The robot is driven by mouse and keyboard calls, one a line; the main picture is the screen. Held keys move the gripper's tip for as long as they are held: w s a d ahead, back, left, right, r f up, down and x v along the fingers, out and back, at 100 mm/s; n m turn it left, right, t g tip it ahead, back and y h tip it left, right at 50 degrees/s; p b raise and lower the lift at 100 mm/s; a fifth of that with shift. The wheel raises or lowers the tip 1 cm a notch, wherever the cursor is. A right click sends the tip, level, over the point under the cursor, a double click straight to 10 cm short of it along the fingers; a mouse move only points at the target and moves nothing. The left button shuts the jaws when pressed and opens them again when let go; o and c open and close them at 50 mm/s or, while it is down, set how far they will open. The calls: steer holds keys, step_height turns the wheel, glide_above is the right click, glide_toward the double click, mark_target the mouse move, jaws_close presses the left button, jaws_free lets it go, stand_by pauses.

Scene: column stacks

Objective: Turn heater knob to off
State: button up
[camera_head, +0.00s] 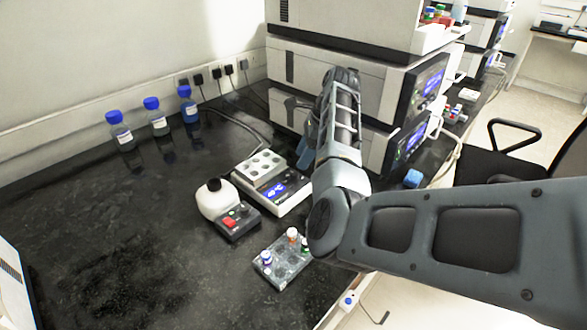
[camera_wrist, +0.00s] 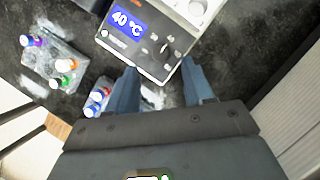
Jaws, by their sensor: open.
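The heater is a white box (camera_head: 294,202) with a lit blue display and a pale block of wells on top. In the wrist view its front panel (camera_wrist: 105,38) shows 40 °C. The heater knob (camera_wrist: 167,47) appears as a small dark shape on the panel, right of the display; its exact setting is too small to read. In the head view my arm hides the heater's right side and most of the gripper, with blue finger parts (camera_head: 306,152) showing.
A clear rack (camera_head: 270,277) with several capped vials stands in front of the heater. A grey device (camera_head: 240,228) with red and green buttons and a white bottle (camera_head: 213,203) sit to the left. Large stacked instruments (camera_head: 300,72) stand behind. The counter's left is mostly clear.

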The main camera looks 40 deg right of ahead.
mark_target(294, 173)
steer(key=x, duration=0.5)
steer(key=shift+a+f, duration=0.1)
steer(key=shift+f, duration=0.3)
jaws_close()
